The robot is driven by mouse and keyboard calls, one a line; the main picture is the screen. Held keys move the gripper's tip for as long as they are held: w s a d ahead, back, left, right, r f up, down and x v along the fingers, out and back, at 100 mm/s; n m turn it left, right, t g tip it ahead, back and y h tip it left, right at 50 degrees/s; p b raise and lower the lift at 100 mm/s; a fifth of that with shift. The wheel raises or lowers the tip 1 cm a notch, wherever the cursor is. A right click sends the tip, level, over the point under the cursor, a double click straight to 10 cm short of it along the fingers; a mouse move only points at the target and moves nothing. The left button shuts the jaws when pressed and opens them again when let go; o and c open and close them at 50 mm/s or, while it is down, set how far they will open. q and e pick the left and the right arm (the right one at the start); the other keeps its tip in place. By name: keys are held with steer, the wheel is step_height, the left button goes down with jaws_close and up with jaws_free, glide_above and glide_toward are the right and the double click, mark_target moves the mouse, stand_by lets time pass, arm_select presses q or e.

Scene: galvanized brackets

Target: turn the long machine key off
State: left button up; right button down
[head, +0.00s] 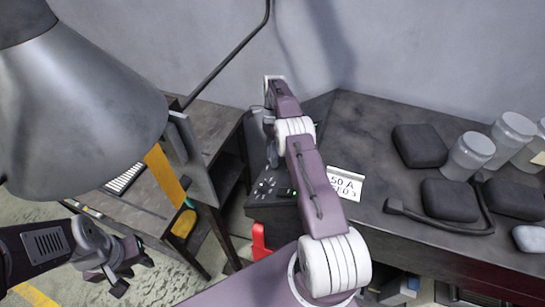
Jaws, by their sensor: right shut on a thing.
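A dark control box (268,190) with several small buttons and a black handle-like part sits at the left end of the dark bench. My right arm reaches over it. My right gripper (270,152) is at the far side of the box, mostly hidden by its own arm. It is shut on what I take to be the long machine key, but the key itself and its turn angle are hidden. My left gripper (132,275) is at the lower left, open and empty, well away from the box.
Dark pads (420,146), grey-lidded jars (468,156) and a dark curved handle (440,222) occupy the bench's right side. A large grey lamp-like shape blocks the upper left.

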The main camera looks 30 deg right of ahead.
steer(key=c, duration=1)
jaws_free()
step_height(320, 180, up, 3)
steer(key=shift+w+f+b, duration=0.1)
steer(key=shift+b, duration=0.2)
steer(key=s+b, duration=0.1)
steer(key=b, duration=0.1)
steer(key=d+r+b, duration=0.1)
steer(key=b, duration=0.2)
steer(key=shift+s+r, duration=0.15)
steer(key=shift+s, duration=0.25)
steer(key=s+d+r+b, duration=0.1)
steer(key=s+r, duration=0.1)
steer(key=s, duration=0.1)
steer(key=s+d+r+b, duration=0.1)
steer(key=s+d+r, duration=0.1)
steer(key=s+d+r+b, duration=0.1)
steer(key=s+r, duration=0.2)
steer(key=shift+s+d, duration=0.15)
steer(key=shift+s, duration=0.2)
